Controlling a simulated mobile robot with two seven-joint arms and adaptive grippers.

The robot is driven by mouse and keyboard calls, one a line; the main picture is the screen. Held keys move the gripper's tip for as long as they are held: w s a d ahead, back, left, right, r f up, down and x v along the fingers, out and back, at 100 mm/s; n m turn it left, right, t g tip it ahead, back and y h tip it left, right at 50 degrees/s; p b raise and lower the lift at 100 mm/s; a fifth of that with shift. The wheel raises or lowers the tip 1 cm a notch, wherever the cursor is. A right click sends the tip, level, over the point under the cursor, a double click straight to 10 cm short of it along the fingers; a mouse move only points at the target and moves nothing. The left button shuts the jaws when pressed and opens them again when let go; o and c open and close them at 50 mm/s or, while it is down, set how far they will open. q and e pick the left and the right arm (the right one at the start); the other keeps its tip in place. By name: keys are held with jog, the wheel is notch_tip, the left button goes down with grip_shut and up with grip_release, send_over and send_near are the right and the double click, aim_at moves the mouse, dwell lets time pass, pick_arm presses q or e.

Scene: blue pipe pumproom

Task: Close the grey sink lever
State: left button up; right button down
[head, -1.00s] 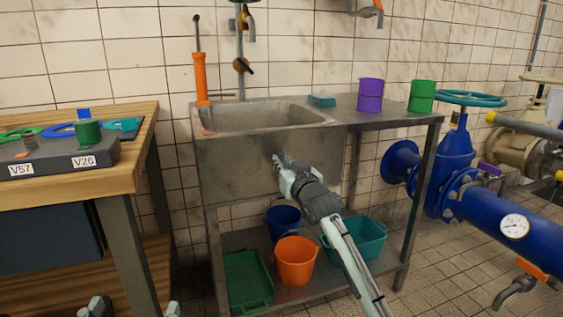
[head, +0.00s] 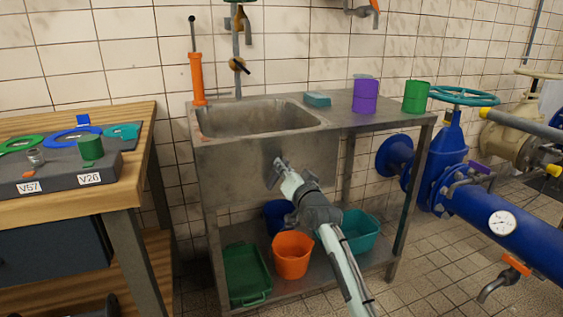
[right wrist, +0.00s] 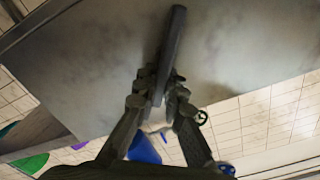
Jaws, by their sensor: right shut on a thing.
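The stone-grey sink (head: 235,165) stands at the middle of the head view, with its basin open at the top. My right gripper (head: 281,165) is at the sink's front face, right of its middle. In the right wrist view a dark grey lever bar (right wrist: 173,45) stretches along the sink's front panel (right wrist: 100,50). My right gripper (right wrist: 158,85) is shut on the lower end of this lever there. In the head view the gripper mostly hides the lever. My left gripper is not in view.
Orange (head: 292,256) and blue buckets and green tubs sit on the shelf below. A wooden bench (head: 125,180) is at left; blue pipework (head: 500,220) is at right.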

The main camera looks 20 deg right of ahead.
jog(key=m+p, duration=0.2)
jog(key=m, duration=0.3)
jog(key=shift+d+f+p, duration=0.3)
jog(key=shift+d+p, duration=0.1)
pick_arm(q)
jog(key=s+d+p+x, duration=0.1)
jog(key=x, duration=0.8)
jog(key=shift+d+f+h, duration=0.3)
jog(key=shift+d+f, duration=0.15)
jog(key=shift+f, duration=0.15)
pick_arm(e)
jog(key=shift+d+f+m, duration=0.1)
jog(key=shift+f+m, duration=0.2)
jog(key=shift+m, duration=1)
jog(key=shift+d+f+m, duration=0.1)
jog(key=shift+f+m, duration=0.2)
jog(key=shift+m, duration=1)
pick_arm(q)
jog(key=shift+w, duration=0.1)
